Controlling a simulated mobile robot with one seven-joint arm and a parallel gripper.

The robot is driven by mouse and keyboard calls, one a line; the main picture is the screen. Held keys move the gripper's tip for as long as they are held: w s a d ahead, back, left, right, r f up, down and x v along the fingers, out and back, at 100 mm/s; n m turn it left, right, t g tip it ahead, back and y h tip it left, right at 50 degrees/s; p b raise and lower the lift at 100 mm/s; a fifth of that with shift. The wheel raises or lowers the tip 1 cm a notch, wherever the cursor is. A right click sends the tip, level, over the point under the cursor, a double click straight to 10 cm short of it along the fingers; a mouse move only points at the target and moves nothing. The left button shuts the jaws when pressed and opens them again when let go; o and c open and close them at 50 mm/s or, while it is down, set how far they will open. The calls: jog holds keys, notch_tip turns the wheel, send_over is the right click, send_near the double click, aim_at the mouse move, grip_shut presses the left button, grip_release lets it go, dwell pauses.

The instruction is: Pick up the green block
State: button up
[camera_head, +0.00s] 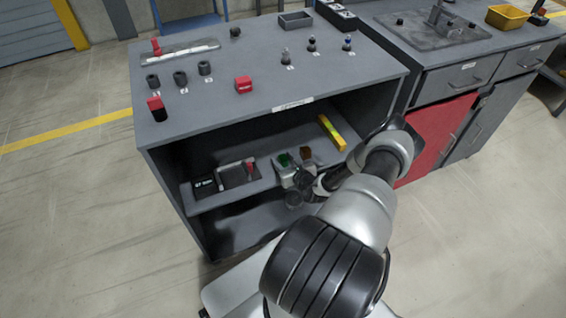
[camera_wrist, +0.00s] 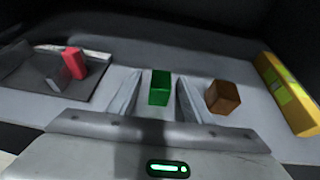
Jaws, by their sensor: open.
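The green block (camera_wrist: 160,88) stands on the grey shelf inside the cabinet, in the middle of the wrist view. In the head view the green block (camera_head: 284,160) shows as a small patch beside my gripper. My gripper (camera_wrist: 154,92) is open, with one finger on the left and one on the right of the block. The block is between the fingers, and gaps show on both sides. In the head view my gripper (camera_head: 288,174) reaches into the cabinet from the front right.
A brown block (camera_wrist: 223,97) stands close to the right finger. A yellow-green bar (camera_wrist: 287,93) lies farther right. A dark tray with a red piece (camera_wrist: 74,63) is on the left. The cabinet top (camera_head: 220,110) is above the shelf.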

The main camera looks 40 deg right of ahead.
jog(key=shift+w, duration=0.1)
jog(key=shift+c, duration=0.2)
jog(key=c, duration=1.1)
grip_shut()
jog(key=shift+r, duration=0.1)
